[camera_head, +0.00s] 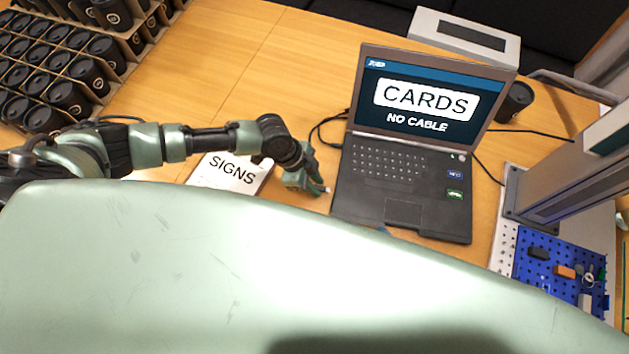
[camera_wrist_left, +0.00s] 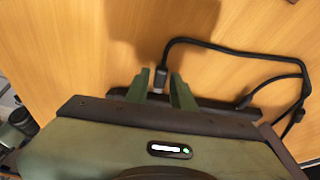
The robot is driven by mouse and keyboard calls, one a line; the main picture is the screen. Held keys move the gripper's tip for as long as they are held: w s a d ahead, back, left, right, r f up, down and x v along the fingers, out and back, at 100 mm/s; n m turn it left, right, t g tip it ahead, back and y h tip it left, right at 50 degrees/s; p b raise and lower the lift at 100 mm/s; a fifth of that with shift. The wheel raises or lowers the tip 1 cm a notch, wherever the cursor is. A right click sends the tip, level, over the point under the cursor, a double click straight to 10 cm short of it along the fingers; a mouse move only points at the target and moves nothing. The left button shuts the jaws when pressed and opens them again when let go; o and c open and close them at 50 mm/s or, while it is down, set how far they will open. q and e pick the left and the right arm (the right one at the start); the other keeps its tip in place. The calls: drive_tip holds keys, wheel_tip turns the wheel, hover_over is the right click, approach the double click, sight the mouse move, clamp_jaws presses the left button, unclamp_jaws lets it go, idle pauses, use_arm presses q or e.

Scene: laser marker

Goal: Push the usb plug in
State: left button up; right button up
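The open laptop (camera_head: 400,190) stands on the wooden table, and its screen reads "CARDS" and "NO CABLE". In the left wrist view a dark strip of the laptop's edge (camera_wrist_left: 215,104) shows beyond the gripper body. The black usb plug (camera_wrist_left: 160,76) has a light metal end pointing toward that edge; whether it is in a port is hidden. My left gripper (camera_head: 322,189) is low beside the laptop's left side. In the left wrist view its green fingers (camera_wrist_left: 159,82) stand apart on both sides of the plug, with a small gap showing. My right gripper is not in view.
A black cable (camera_wrist_left: 230,50) loops from the plug over the table. A second cable end (camera_wrist_left: 243,101) meets the laptop edge. A "SIGNS" sheet (camera_head: 232,173) lies under my left arm. A grey machine (camera_head: 560,190) and blue pegboard (camera_head: 548,262) stand right; cup crates (camera_head: 110,60) stand left.

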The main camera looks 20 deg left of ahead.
use_arm(q)
clamp_jaws()
drive_tip(key=shift+w+d, duration=0.25)
drive_tip(key=shift+d, duration=1.05)
drive_tip(key=o, duration=0.5)
unclamp_jaws()
drive_tip(key=shift+r, duration=0.1)
drive_tip(key=b+v, duration=0.1)
drive_tip(key=v, duration=0.6)
drive_tip(key=shift+r, duration=0.3)
